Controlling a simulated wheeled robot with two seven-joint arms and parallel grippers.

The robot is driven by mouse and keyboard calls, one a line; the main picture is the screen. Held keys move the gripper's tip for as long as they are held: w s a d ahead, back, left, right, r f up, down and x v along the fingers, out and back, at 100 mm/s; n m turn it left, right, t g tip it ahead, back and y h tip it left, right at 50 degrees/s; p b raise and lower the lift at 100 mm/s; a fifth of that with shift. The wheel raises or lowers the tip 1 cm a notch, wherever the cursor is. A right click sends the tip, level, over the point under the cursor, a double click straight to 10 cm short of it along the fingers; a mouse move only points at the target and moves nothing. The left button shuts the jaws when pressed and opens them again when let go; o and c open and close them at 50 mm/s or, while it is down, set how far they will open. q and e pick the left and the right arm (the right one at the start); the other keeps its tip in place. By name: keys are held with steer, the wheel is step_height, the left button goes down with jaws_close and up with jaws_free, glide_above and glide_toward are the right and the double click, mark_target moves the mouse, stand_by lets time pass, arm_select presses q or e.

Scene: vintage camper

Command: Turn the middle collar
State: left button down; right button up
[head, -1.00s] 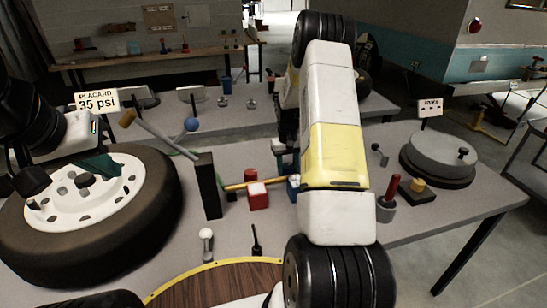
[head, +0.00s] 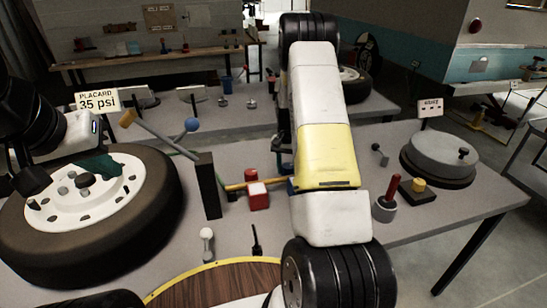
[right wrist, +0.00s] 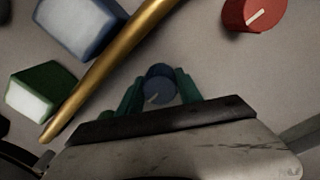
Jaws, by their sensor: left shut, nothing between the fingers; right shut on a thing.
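My right gripper (right wrist: 158,98) is shut on a dark blue round collar (right wrist: 159,84) with a pale line on its face, between its green fingers. In the head view my right arm covers this gripper and the blue collar. A red collar (right wrist: 252,14) with a white line stands apart, at the top right of the wrist view; it also shows behind the brass pipe in the head view (head: 249,174). No third collar shows. My left gripper (head: 95,166) is shut and empty above the tyre's white rim (head: 118,190).
A brass pipe (right wrist: 106,68) runs beside the collars, with a blue block (right wrist: 78,25) and a green block (right wrist: 45,92) across it. A red block (head: 258,200) and a black upright block (head: 208,187) stand left of my right arm.

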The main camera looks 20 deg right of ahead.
mark_target(287, 166)
steer(key=shift+m, duration=0.5)
steer(key=o, duration=1.4)
steer(key=shift+c, duration=0.2)
steer(key=shift+r, duration=0.1)
step_height(287, 166, up, 8)
steer(key=shift+w+a+f, duration=0.1)
steer(key=shift+f, duration=0.05)
